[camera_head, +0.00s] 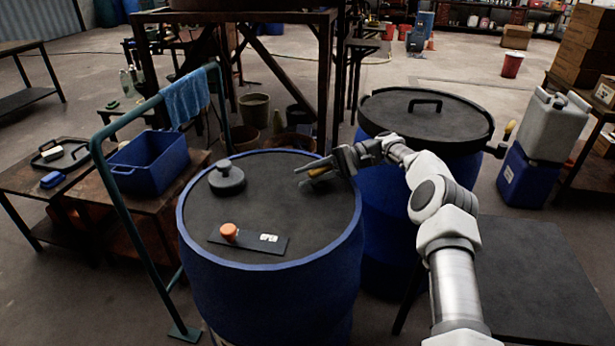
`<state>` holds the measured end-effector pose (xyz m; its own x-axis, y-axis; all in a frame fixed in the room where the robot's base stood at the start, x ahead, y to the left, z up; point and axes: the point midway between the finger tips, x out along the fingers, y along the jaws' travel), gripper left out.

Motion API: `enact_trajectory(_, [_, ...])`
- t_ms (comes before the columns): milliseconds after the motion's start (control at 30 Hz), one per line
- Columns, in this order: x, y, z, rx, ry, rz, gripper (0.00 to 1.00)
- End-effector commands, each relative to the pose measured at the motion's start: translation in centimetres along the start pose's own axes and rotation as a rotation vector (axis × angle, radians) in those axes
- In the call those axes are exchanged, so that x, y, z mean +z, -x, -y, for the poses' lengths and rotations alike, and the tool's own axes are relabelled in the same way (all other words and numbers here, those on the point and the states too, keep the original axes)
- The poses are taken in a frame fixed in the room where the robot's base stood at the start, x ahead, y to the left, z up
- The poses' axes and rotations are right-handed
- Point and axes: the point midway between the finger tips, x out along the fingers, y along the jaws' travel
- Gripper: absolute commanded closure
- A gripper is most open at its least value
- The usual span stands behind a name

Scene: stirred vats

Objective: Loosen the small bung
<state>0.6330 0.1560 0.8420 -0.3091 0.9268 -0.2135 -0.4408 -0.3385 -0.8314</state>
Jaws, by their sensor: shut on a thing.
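The blue drum (270,287) stands in front of me with a dark, flat top (265,205). A large round dark bung (227,178) with a raised knob sits at the left of the top. My gripper (317,170) is low over the right part of the top, reaching in from the right. It is shut on a small yellow-orange piece, perhaps a tool handle, which shows between its dark fingers. A dark patch lies on the top just under the fingers. I cannot tell whether it is the small bung or a shadow. No small bung shows clearly elsewhere.
A second lidded drum (425,118) stands close behind my arm. A green rail (133,205) with a blue towel (186,97) stands left. A blue tub (148,165) sits on a bench.

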Motion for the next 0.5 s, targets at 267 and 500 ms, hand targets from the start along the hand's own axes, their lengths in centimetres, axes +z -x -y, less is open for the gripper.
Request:
enact_trajectory(267, [0.06, -0.02, -0.31, 0.029, 0.010, 0.045, 1.00])
enact_trajectory(500, [0.15, 0.01, -0.29, 0.040, 0.014, 0.062, 1.00])
